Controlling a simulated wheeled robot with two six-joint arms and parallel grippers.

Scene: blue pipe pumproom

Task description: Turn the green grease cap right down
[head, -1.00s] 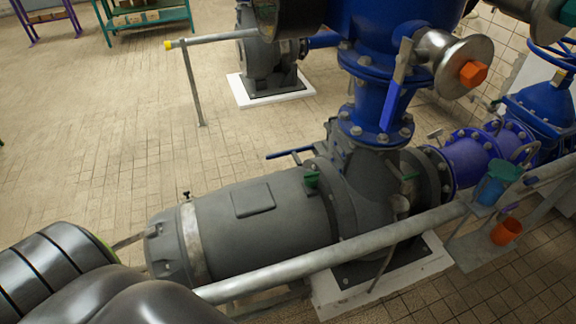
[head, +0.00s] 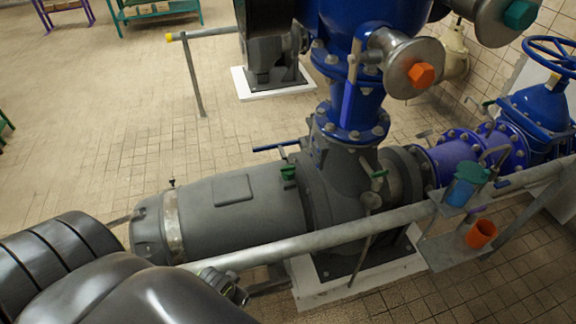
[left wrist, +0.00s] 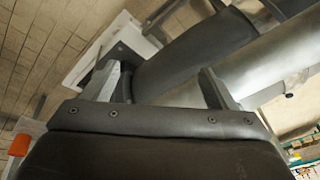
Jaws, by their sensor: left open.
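The green grease cap (head: 288,173) is a small green block on top of the grey pump body (head: 245,213), near its flange. My left gripper (head: 230,288) shows partly at the lower left, behind my dark arm and close to the grey rail. It is apart from the green cap, lower and to its left. In the left wrist view my left gripper (left wrist: 160,88) has its two fingers wide apart, with a dark cylinder and a pale pipe beyond them. The green cap cannot be made out there. My right gripper is not in view.
A grey rail (head: 310,241) runs across in front of the pump. A shelf on it holds a blue cup with a green top (head: 465,186) and an orange cup (head: 481,234). The tiled floor at left is open.

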